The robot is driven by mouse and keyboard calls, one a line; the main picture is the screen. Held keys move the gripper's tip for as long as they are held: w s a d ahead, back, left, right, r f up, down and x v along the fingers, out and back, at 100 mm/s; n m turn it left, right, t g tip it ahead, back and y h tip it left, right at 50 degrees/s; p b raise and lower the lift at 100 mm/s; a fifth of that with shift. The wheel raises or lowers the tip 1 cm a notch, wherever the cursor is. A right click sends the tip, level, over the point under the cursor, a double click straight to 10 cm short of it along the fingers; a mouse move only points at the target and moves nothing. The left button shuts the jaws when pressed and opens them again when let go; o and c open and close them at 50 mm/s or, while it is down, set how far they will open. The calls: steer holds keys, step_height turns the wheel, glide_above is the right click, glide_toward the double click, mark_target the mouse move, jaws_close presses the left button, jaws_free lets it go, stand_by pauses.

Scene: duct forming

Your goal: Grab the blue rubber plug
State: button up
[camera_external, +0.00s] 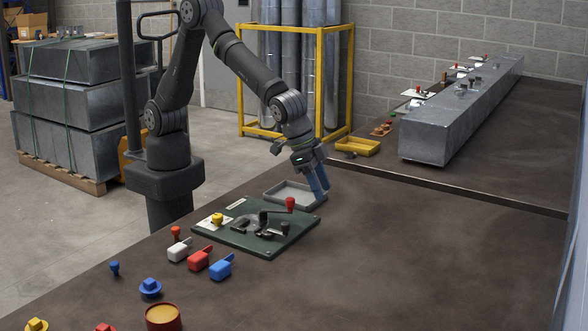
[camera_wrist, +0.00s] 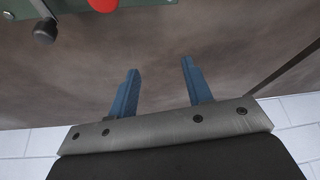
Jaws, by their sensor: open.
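A blue round flanged piece (camera_external: 150,288), which looks like the blue rubber plug, sits on the brown bench at the front left. A small blue knob-topped peg (camera_external: 114,268) and a blue block with a handle (camera_external: 221,267) are near it. My gripper (camera_external: 320,190) is far off at the back right, pointing down beside the grey tray (camera_external: 283,191). In the wrist view my gripper (camera_wrist: 159,68) has its blue fingers apart with only bare bench between them. No blue plug shows in the wrist view.
A dark green plate with a red-knobbed toggle clamp (camera_external: 268,228) lies between my gripper and the blue pieces. White (camera_external: 178,250) and red (camera_external: 200,260) handled blocks and a red-rimmed round tin (camera_external: 163,317) stand nearby. The bench's right side is clear.

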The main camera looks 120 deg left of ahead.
steer(key=s+d+r+m+h, duration=0.2)
steer(key=s+d+m, duration=0.3)
steer(key=d, duration=0.7)
steer(key=s+d+r+m+h, duration=0.15)
steer(key=s+d+m, duration=0.25)
steer(key=s+d, duration=0.6)
steer(key=s+d+r+m+g+h, duration=0.25)
steer(key=s+d+m, duration=0.45)
steer(key=s+d, duration=0.8)
glide_toward(115, 268)
step_height(115, 268, down, 4)
steer(key=shift+s+r+y, duration=0.15)
steer(key=shift+r+y, duration=0.1)
steer(key=shift+y, duration=0.05)
steer(key=shift+d+x, duration=0.2)
steer(key=shift+x, duration=1.1)
steer(key=shift+d+x, duration=0.2)
steer(key=shift+x, duration=1.15)
steer(key=shift+s+r, duration=0.1)
steer(key=shift+r, duration=0.05)
jaws_close()
